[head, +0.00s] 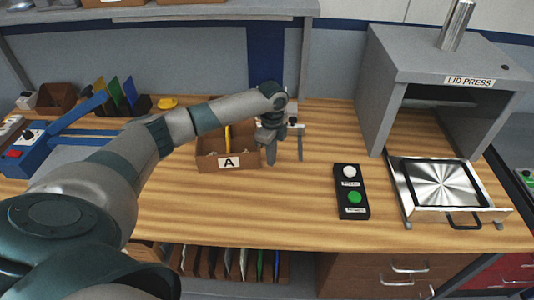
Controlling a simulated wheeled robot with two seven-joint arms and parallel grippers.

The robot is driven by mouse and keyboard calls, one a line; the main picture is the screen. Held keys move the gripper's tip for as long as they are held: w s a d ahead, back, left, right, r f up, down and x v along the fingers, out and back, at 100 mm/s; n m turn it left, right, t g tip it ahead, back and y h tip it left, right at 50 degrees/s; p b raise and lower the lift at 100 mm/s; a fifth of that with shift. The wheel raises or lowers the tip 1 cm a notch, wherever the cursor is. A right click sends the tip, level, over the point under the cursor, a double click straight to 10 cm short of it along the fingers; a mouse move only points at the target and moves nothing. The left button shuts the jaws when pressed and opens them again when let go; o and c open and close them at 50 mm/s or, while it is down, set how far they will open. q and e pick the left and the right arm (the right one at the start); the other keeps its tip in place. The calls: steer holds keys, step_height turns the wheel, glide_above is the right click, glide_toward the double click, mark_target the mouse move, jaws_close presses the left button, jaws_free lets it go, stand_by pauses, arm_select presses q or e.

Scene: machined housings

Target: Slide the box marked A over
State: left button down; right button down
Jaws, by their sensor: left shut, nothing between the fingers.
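The box marked A (208,165) is a brown open box with a white label on its front wall. It stands on the wooden bench, left of the middle in the head view. A yellow item stands inside it; my arm hides part of its interior. My left gripper (271,160) is shut and empty, pointing down at the box's right end. I cannot tell whether it touches the box. My right gripper is not in view.
A black panel (351,191) with white and green buttons lies to the right. The lid press (468,81) stands at the far right with a metal tray before it. A thin grey post (300,143) stands just right of my gripper. Bare bench lies between post and panel.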

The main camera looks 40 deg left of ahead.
arm_select(q)
step_height(320, 180, up, 9)
steer(key=b, duration=0.2)
steer(key=shift+a+b, duration=0.15)
steer(key=shift+b, duration=0.15)
steer(key=shift+s, duration=0.1)
